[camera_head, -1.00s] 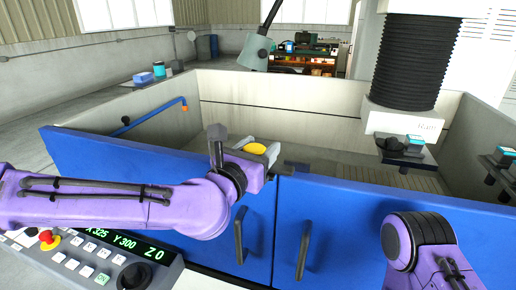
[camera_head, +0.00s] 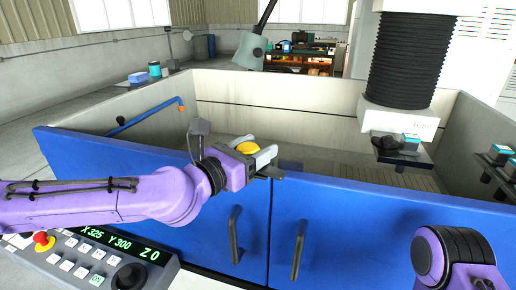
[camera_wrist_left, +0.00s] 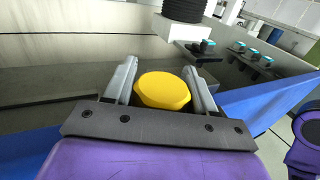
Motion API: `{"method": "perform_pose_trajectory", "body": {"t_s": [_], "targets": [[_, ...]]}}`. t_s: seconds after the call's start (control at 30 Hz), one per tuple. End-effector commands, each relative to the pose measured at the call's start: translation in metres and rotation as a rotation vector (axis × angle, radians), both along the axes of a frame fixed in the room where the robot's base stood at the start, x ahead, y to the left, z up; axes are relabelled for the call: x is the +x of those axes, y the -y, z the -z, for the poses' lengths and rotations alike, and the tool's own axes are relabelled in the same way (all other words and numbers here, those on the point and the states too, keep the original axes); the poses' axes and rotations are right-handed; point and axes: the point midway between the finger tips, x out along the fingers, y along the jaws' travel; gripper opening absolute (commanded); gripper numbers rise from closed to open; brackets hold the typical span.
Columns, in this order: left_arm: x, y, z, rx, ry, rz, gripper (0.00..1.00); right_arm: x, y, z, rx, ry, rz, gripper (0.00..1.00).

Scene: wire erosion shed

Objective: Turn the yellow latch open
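The yellow latch (camera_head: 247,147) shows as a rounded yellow piece near the top edge of the blue doors, beside their seam. In the left wrist view the yellow latch (camera_wrist_left: 162,90) lies between the two grey fingers. My left gripper (camera_head: 266,156) reaches over the door edge from the left, with its fingers around the latch. The latch's underside and mount are hidden. My right arm shows at lower right; its gripper is out of frame.
Two blue doors (camera_head: 345,230) with dark handles (camera_head: 298,250) front a pale tank (camera_head: 290,125). A machine head with black bellows (camera_head: 405,60) hangs over the tank at right. A control panel (camera_head: 90,258) with buttons stands at lower left.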

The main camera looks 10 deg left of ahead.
Motion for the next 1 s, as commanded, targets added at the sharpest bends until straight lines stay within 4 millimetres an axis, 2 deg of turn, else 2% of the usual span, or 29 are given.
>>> {"method": "perform_pose_trajectory", "body": {"t_s": [0.4, 0.47, 0.73, 0.8, 1.0], "targets": [[-0.004, -0.003, 0.000, -0.001, 0.000, 0.001, 0.74, 0.000, 0.000, 0.002, 0.000, 0.000, 0.000, 0.00], [-0.012, -0.008, 0.001, -0.003, 0.001, 0.000, 0.74, 0.000, 0.000, 0.005, 0.000, 0.000, 0.000, 0.00], [-0.068, -0.047, -0.001, -0.009, 0.003, 0.000, 0.74, 0.000, 0.000, 0.011, 0.000, 0.000, 0.000, 0.00], [-0.074, -0.053, 0.004, -0.004, 0.006, -0.003, 0.74, 0.000, 0.000, 0.026, 0.000, 0.000, 0.000, 0.00], [-0.086, -0.060, 0.001, -0.003, 0.001, 0.001, 0.74, 0.000, 0.000, 0.033, 0.000, 0.000, 0.000, 0.00]]}}
